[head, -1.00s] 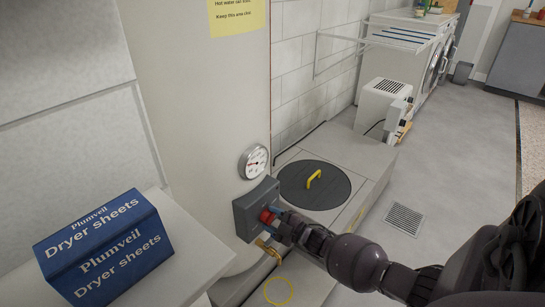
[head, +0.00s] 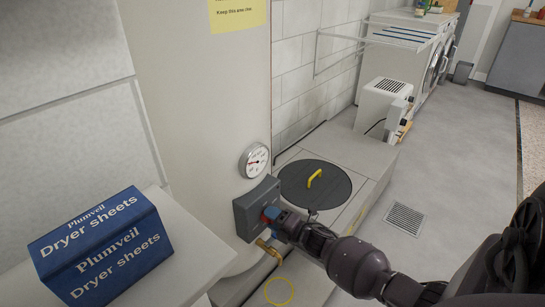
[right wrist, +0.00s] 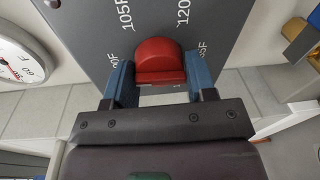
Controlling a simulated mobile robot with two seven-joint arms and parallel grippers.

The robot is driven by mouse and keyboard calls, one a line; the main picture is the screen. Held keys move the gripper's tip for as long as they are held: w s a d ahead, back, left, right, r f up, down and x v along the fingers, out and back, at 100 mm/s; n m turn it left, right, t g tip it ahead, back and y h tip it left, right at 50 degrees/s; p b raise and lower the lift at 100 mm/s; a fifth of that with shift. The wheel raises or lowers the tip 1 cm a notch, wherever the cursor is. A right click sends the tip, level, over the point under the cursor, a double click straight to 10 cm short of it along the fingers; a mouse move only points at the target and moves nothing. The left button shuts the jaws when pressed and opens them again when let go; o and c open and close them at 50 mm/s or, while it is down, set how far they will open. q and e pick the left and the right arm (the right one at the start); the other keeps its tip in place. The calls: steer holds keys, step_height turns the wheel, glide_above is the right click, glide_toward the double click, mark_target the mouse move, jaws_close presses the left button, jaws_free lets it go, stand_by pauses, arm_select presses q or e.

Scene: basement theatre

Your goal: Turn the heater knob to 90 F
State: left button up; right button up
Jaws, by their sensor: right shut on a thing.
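The heater's grey control box (head: 242,217) is on the front of the pale tank, and also fills the upper part of the right wrist view (right wrist: 215,20). Its red knob (right wrist: 160,58) sits between the blue fingers of my right gripper (right wrist: 158,85), which is shut on it. Printed marks 105F and 120 show above the knob; marks to its left and right are partly covered by the fingers. I cannot make out which mark the knob points to. In the head view the right gripper (head: 271,215) hides most of the knob. My left gripper is not in view.
A round gauge (head: 254,160) is just above the box. A yellow pipe (head: 268,250) is below it. A blue dryer sheets box (head: 100,250) stands on a white surface at left. A dark round lid (head: 315,190) with a yellow handle lies behind. Grey floor is clear at right.

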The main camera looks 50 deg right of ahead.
steer(key=shift+n, duration=0.4)
steer(key=o, duration=0.9)
arm_select(q)
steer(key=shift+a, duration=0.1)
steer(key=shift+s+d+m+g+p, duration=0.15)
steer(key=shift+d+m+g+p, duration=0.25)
steer(key=shift+p, duration=0.8)
arm_select(e)
steer(key=s+d+r, duration=0.1)
steer(key=s, duration=0.9)
steer(key=shift+s+d, duration=0.15)
steer(key=shift+s, duration=0.25)
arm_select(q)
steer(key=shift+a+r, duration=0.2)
